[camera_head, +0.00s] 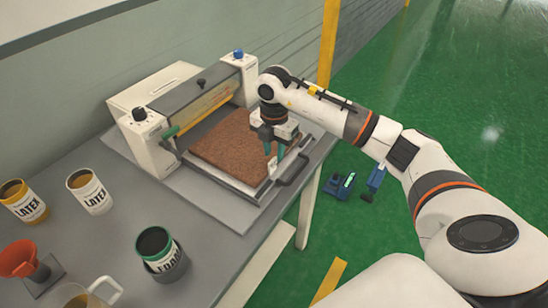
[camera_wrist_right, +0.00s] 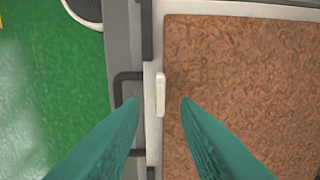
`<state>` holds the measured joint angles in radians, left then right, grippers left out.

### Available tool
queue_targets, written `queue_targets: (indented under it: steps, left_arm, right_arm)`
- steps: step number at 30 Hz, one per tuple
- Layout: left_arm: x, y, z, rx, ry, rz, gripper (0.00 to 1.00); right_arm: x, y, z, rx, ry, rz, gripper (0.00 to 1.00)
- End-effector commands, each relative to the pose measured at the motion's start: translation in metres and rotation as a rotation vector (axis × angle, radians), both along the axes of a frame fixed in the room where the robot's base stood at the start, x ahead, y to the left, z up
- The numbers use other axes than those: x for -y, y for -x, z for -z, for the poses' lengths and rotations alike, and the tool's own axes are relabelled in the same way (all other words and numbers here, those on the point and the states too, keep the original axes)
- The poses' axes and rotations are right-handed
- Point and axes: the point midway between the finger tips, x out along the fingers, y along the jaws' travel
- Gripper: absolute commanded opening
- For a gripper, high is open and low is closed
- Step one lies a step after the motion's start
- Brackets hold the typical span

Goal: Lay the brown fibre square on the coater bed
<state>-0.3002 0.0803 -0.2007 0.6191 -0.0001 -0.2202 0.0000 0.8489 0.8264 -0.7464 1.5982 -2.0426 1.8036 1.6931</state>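The brown fibre square (camera_head: 232,146) lies flat on the bed of the coater (camera_head: 228,182), in front of the roller housing. In the right wrist view the fibre square (camera_wrist_right: 245,85) fills the right side, with a pale bed rim along its left edge. My right gripper (camera_head: 274,163) is over the right edge of the bed, beside the square. Its teal fingers (camera_wrist_right: 161,101) are apart, with nothing held between them. A small white tab (camera_wrist_right: 160,94) on the rim shows between the fingertips; whether they touch it I cannot tell. My left gripper is not in view.
A dark bar handle (camera_head: 293,170) sticks out at the bed's front right. Two latex cans (camera_head: 90,192), a green-rimmed can (camera_head: 160,255), an orange funnel (camera_head: 18,258) and a clear jug (camera_head: 85,296) stand on the grey table's near left. Blue items (camera_head: 340,186) lie on the green floor.

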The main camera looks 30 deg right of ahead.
Motion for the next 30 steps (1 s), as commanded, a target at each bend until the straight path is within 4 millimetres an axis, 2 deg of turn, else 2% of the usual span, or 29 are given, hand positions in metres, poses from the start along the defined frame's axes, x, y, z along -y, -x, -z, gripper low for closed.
queue_targets:
  steps: [6, 12, 18, 30]
  left_arm:
    - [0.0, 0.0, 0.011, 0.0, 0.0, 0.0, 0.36]
    - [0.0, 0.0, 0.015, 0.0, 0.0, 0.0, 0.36]
    - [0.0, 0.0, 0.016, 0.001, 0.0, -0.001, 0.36]
    - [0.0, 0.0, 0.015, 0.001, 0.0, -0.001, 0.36]
  right_arm:
    - [0.0, -0.001, -0.048, 0.008, 0.0, 0.0, 0.29]
    - [0.0, -0.001, -0.079, 0.003, -0.001, 0.001, 0.29]
    - [0.0, 0.0, -0.09, 0.001, 0.0, 0.001, 0.29]
    - [0.0, 0.0, -0.09, 0.001, 0.0, 0.001, 0.29]
